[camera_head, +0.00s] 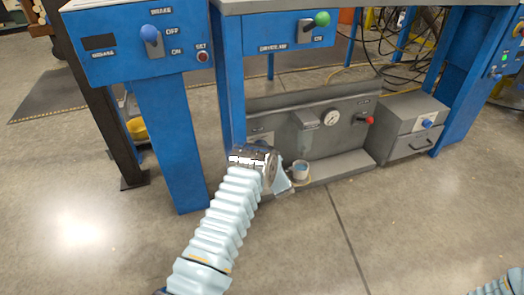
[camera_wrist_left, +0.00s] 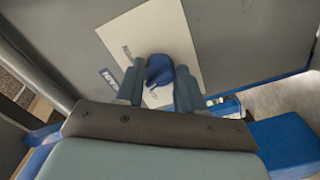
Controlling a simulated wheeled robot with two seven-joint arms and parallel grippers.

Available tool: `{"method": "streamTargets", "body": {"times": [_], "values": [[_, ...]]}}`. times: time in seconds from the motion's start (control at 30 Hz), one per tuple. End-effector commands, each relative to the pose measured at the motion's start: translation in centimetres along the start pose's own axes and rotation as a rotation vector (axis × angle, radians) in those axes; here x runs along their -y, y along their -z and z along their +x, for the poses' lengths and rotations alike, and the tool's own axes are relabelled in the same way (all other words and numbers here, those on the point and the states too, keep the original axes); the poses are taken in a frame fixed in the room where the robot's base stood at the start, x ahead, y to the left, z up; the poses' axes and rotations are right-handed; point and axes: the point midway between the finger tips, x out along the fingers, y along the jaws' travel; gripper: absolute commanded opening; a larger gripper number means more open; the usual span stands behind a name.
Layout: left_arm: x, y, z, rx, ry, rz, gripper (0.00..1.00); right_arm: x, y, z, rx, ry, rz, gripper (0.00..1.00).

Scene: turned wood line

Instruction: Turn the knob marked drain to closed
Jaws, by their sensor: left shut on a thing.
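In the left wrist view a dark blue knob (camera_wrist_left: 159,71) sits on a pale label plate (camera_wrist_left: 172,35) fixed to a grey panel. My left gripper (camera_wrist_left: 160,86) has a finger on either side of this knob and is shut on it. Lettering on the plate is too small to read, so I cannot tell the knob's setting. In the head view my left gripper (camera_head: 272,170) is at the left end of the low grey panel (camera_head: 345,138), under the blue bench, and hides the knob there. My right gripper is out of view; only a bit of my right arm shows.
The low panel carries a gauge (camera_head: 331,118) and a red knob (camera_head: 370,119). A small cup (camera_head: 300,169) stands by my left gripper. A grey drawer box (camera_head: 408,125) is at right, a blue post (camera_head: 175,140) at left. The floor in front is clear.

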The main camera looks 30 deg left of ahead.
Motion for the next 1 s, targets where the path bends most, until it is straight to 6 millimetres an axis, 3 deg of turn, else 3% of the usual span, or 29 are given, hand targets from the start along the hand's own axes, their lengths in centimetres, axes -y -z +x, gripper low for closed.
{"method": "streamTargets", "body": {"times": [0.5,1.0], "values": [[0.00,0.01,-0.06,0.000,0.003,-0.387,0.07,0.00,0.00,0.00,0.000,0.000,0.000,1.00],[0.02,0.00,-0.08,0.000,0.004,-0.494,0.07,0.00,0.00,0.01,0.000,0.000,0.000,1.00]]}}
